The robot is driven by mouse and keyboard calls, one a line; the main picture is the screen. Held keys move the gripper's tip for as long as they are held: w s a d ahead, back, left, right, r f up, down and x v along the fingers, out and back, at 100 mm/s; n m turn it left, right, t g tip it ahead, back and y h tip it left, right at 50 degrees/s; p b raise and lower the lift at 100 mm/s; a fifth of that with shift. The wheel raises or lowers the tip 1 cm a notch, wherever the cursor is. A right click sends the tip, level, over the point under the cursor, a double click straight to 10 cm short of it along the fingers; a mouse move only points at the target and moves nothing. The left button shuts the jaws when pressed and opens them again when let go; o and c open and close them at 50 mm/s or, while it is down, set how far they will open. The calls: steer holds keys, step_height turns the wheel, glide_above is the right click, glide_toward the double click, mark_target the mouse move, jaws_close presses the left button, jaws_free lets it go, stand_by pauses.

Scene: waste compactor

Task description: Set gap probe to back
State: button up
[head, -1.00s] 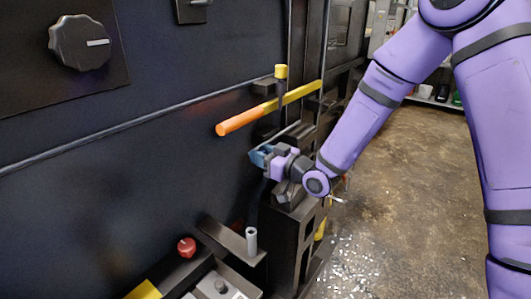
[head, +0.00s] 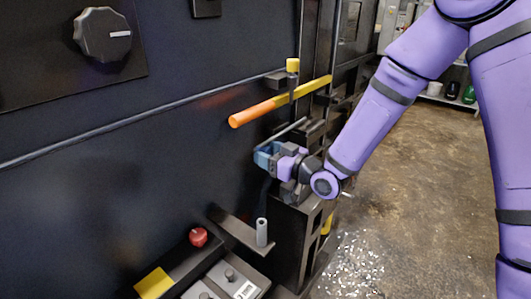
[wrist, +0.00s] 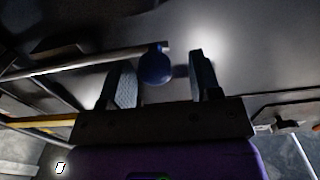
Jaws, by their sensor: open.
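A thin grey rod (wrist: 85,63) ending in a round dark blue knob (wrist: 155,66) shows in the wrist view; I take it to be the gap probe. In the head view a thin grey rod (head: 286,131) sticks out by the machine wall, just above my gripper (head: 265,154); its knob is hidden there by the fingers. My gripper (wrist: 160,68) is open in the wrist view. The knob lies between its two blue-grey fingers, nearer the left one. I cannot tell whether either finger touches it.
An orange-tipped yellow lever (head: 255,112) juts out above my gripper. A grey post (head: 261,232) stands on a bracket below, near a red knob (head: 198,237). The dark machine wall (head: 130,170) is close on the left. The floor (head: 410,190) at right is open.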

steer(key=v, duration=0.9)
steer(key=shift+s+d, duration=0.25)
steer(key=s+d+r+m+h, duration=0.1)
steer(key=d+r+m+h, duration=0.1)
steer(key=d+r+h, duration=0.5)
steer(key=s+d+r+m+h, duration=0.1)
steer(key=d+r+m+h, duration=0.1)
steer(key=d+r+h, duration=0.45)
steer(key=s+d+r+m+g, duration=0.1)
steer(key=s+d+m+g, duration=0.1)
steer(key=s, duration=0.5)
steer(key=s+d+r+m+g, duration=0.2)
steer(key=s+d, duration=0.2)
steer(key=s, duration=0.4)
steer(key=s+d+r+m+g, duration=0.1)
steer(key=s+d+r+m, duration=0.1)
steer(key=s, duration=0.5)
steer(key=shift+s+d+g+h, duration=0.35)
steer(key=shift+s+d+g, duration=0.05)
steer(key=shift+d, duration=0.05)
steer(key=shift+f, duration=0.1)
